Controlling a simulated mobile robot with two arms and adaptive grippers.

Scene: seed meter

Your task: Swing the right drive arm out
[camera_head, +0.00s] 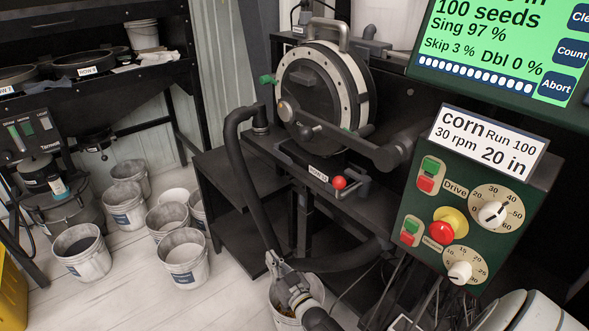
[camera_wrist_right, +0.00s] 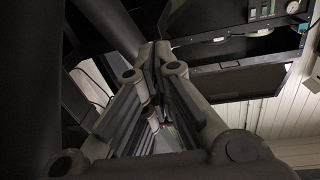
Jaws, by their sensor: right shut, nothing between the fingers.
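The seed meter (camera_head: 325,85) is a round dark disc with a pale bolted rim, upright on a black stand. The drive arm (camera_head: 385,154) is a dark grey arm at the meter's lower right; it reaches across the front of the disc towards its hub. My right gripper (camera_head: 271,258) is low in front of the stand, below and left of the drive arm and apart from it. Its fingers are together and empty; they also show in the right wrist view (camera_wrist_right: 152,52). My left gripper is out of view.
A thick black hose (camera_head: 240,165) curves down beside the stand, close to my right gripper. A red ball knob (camera_head: 339,182) sits below the meter. A green control box (camera_head: 460,215) and a screen (camera_head: 495,55) stand right. Several buckets (camera_head: 183,257) are on the floor left.

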